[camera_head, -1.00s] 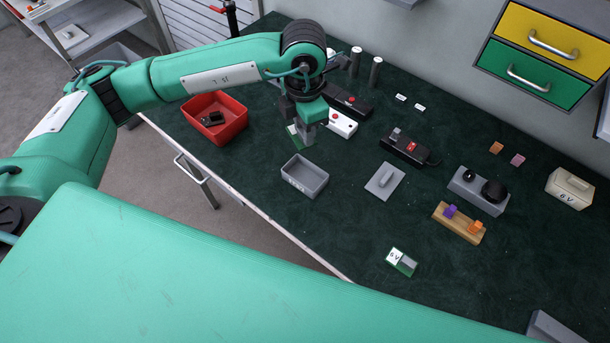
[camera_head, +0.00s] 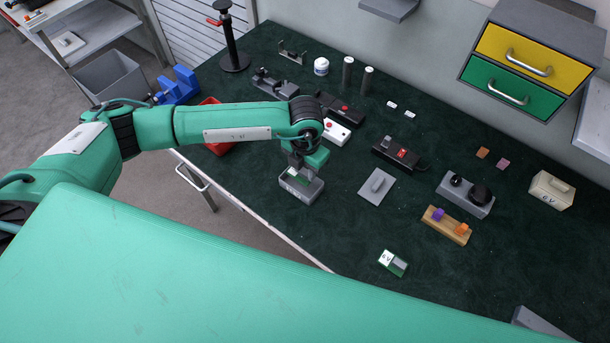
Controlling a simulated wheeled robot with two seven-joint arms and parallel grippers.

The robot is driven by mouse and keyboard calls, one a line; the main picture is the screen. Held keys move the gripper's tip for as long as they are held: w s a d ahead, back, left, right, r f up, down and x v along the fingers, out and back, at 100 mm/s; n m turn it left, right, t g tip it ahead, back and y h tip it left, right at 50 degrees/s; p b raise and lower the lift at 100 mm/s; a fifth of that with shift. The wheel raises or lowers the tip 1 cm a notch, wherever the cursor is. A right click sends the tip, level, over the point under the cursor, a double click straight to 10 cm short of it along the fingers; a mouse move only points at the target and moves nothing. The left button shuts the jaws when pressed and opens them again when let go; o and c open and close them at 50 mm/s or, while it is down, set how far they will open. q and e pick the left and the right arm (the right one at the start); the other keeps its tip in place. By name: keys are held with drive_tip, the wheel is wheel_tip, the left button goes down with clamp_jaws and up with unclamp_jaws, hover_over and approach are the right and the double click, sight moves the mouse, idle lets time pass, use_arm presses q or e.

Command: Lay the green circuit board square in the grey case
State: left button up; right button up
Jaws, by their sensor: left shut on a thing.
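The grey case (camera_head: 303,194) is a small open box on the dark green bench top, near its front edge. My left gripper (camera_head: 298,170) is shut on a green circuit board (camera_head: 297,180) and holds it at the case's opening. The board's far side is partly hidden by the gripper, and I cannot tell whether it touches the case floor. A second green board (camera_head: 393,263) with a white label and a grey block lies at the front of the bench. My right gripper is not in view.
A red bin (camera_head: 220,147) is partly behind my left arm. A white box with a red button (camera_head: 336,132) and a black device (camera_head: 398,155) stand behind. Bench between case and second board is clear.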

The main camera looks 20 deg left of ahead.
sight(305, 189)
use_arm(q)
wheel_tip(305, 189, down, 2)
drive_tip(key=shift+f, duration=0.1)
wheel_tip(305, 189, down, 4)
drive_tip(key=shift+r+p, duration=0.1)
drive_tip(key=shift+p, duration=0.7)
drive_tip(key=shift+f, duration=0.2)
drive_tip(key=shift+f, duration=0.1)
drive_tip(key=shift+f+b, duration=0.15)
drive_tip(key=shift+b, duration=0.15)
drive_tip(key=o, duration=1)
drive_tip(key=shift+c, duration=0.2)
